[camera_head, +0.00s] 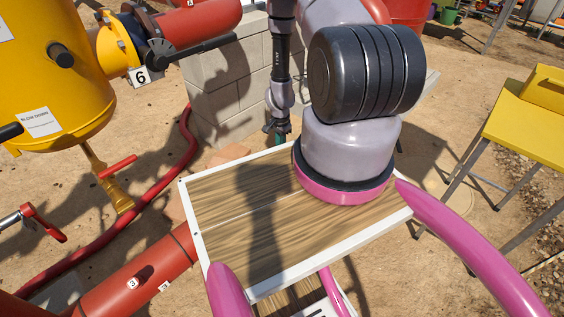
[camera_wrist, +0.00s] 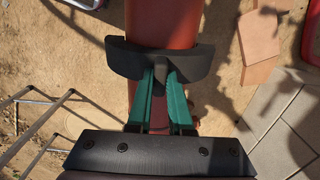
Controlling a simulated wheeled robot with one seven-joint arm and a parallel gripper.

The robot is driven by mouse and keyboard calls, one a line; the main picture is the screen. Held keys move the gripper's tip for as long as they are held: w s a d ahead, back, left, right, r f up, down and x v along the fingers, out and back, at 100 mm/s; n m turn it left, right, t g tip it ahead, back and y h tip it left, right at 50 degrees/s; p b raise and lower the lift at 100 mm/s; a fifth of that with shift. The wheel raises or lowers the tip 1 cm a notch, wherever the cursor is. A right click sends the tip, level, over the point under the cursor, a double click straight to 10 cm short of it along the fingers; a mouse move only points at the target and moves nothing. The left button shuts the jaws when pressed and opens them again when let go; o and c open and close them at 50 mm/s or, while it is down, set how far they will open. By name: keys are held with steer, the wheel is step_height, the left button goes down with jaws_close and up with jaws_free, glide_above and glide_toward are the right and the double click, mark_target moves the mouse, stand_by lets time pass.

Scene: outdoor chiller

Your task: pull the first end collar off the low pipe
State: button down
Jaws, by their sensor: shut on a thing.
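In the wrist view a dark curved collar (camera_wrist: 125,57) spans across a red-orange pipe (camera_wrist: 160,22). A short dark stem comes from the collar toward me. My gripper (camera_wrist: 161,90), with green fingers, is shut on this stem at the collar. I cannot tell whether the collar is still seated on the pipe or just above it. In the head view my gripper (camera_head: 279,138) points down beyond the far edge of my wooden deck, and the collar is hidden there. A low red pipe (camera_head: 110,272) marked 3 runs at lower left and passes out of sight under the deck.
A grey block wall (camera_head: 222,90) stands close behind my gripper. A yellow tank (camera_head: 55,70) with a valve marked 6 (camera_head: 140,76) is at left. A red hose (camera_head: 185,150) lies on the sand. A yellow table (camera_head: 530,110) stands at right; bare ground lies between.

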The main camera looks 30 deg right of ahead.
steer(key=shift+r, duration=0.4)
steer(key=shift+r, duration=3.2)
